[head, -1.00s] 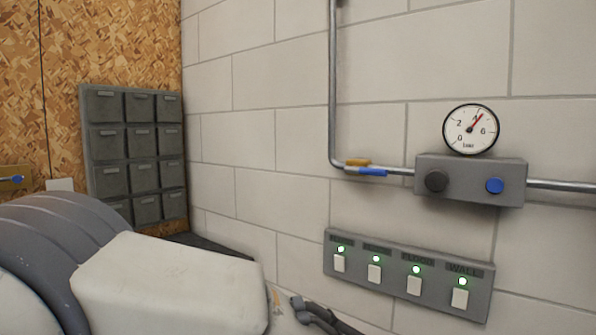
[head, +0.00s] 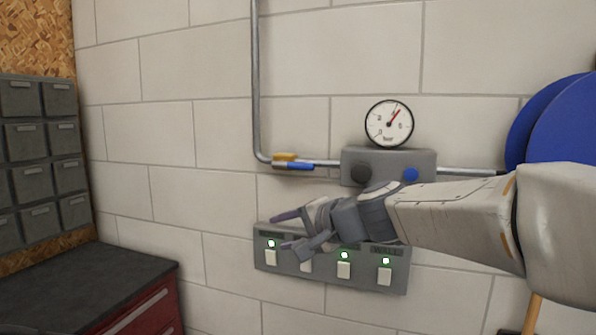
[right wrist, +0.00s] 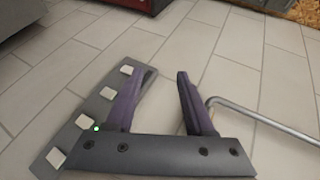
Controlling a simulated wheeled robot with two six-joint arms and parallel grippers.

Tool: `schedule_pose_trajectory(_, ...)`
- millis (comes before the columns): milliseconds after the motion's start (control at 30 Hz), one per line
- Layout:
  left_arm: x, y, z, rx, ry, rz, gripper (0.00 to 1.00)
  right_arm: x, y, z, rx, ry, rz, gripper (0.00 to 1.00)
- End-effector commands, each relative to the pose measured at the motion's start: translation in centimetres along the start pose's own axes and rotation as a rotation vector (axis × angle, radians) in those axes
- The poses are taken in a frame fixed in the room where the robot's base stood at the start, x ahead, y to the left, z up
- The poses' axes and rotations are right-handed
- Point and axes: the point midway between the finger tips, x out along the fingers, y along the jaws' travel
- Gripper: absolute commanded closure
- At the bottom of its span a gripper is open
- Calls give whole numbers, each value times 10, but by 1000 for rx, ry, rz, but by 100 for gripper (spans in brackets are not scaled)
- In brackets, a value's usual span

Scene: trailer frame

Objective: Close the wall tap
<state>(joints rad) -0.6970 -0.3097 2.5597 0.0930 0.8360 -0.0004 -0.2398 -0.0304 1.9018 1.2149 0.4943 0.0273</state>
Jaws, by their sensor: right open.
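The wall tap has a brass body (head: 284,156) and a blue lever (head: 298,166). It sits on the grey pipe just right of its lower bend, and the lever lies along the pipe. My right gripper (head: 278,231) reaches in from the right, below the tap and in front of the switch panel. It is open and empty, apart from the lever. In the right wrist view, its two purple fingers (right wrist: 160,76) are spread with wall between them. The tap cannot be made out there. My left gripper is not in view.
A grey box (head: 390,158) with a black and a blue knob and a gauge (head: 389,124) is right of the tap. The switch panel (head: 262,232) is below. A blue round thing (head: 560,125) is at right. A dark-topped red cabinet (head: 110,285) stands lower left.

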Motion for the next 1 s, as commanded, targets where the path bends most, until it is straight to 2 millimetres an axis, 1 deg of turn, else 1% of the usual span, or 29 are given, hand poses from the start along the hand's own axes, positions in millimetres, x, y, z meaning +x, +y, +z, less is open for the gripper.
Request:
schedule_pose_trajectory(33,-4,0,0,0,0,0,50,-5,-26,-38,91,78,-72,46)
schedule_pose_trajectory(100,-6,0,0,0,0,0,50,-13,-51,-76,194,156,-157,46)
schedule_pose_trajectory(200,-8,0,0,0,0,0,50,-25,-73,-113,295,228,-241,46)
schedule_pose_trajectory(233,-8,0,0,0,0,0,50,-28,-77,-120,314,241,-258,46)
schedule_pose_trajectory(300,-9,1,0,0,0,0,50,-30,-83,-131,345,259,-283,46)
schedule_pose_trajectory(367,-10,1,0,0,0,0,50,-28,-86,-136,357,266,-293,46)
schedule_pose_trajectory(467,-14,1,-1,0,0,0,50,-16,-91,-138,359,263,-294,46)
schedule_pose_trajectory(800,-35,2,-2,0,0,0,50,42,-106,-156,356,261,-291,46)
schedule_pose_trajectory(900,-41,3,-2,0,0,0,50,53,-109,-160,355,262,-292,46)
schedule_pose_trajectory(1000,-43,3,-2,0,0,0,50,61,-110,-162,356,263,-293,46)
